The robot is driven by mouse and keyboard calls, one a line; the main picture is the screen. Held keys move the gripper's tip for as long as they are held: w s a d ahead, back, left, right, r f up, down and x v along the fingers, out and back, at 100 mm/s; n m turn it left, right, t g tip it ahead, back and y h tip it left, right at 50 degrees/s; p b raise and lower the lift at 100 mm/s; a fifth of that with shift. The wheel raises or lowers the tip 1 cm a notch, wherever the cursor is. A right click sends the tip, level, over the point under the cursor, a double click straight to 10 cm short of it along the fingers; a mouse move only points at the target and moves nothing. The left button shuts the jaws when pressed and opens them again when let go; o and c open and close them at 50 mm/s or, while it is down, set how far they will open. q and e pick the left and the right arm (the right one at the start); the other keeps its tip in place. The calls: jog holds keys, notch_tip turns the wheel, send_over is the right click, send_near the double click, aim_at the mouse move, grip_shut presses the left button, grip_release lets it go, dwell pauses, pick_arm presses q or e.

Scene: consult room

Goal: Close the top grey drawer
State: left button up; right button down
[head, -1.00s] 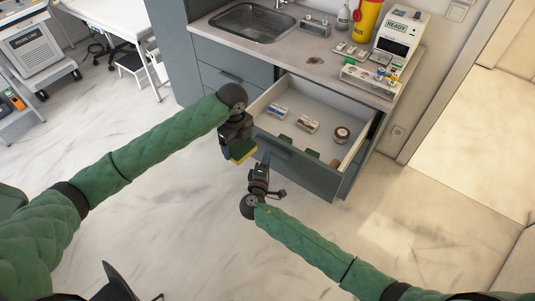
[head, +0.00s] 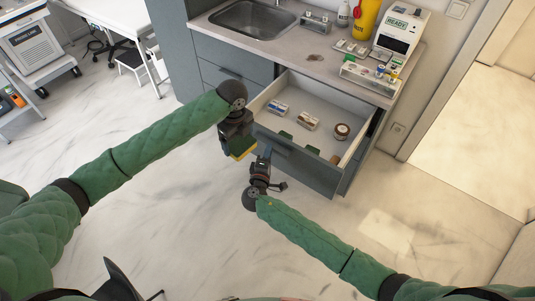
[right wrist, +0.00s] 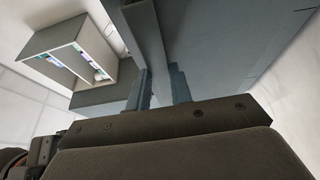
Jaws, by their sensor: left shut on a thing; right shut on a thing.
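The top grey drawer (head: 310,170) stands pulled far out under the counter in the head view. Inside its pale tray lie small boxes (head: 307,121), a round tub (head: 342,131) and some green items. My right gripper (head: 264,160) is at the drawer's front, shut on its handle. In the right wrist view the two blue-grey fingers (right wrist: 160,88) sit either side of the grey handle bar (right wrist: 146,35). My left gripper (head: 239,146) is shut on a small yellow and dark green thing (head: 243,154), held left of the drawer's front corner. Its shape is partly hidden.
The counter (head: 305,45) above bears a sink (head: 253,19), a white device (head: 401,33), a yellow container (head: 365,18) and a rack (head: 369,77). More grey drawers (head: 233,75) are shut at the left. The marble floor (head: 200,210) in front is clear.

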jog(key=w+d+b, duration=0.9)
jog(key=w+d, duration=0.3)
jog(key=w, duration=0.4)
jog(key=w+d+b, duration=1)
jog(key=w+d, duration=0.2)
jog(key=w, duration=0.4)
jog(key=shift+w+f+b, duration=0.25)
jog(key=shift+w+b, duration=0.05)
jog(key=c, duration=1.6)
grip_release()
jog(key=shift+o, duration=1.4)
jog(key=shift+w, duration=0.15)
jog(key=b+v, duration=0.1)
jog(key=v, duration=1)
jog(key=shift+s, duration=0.4)
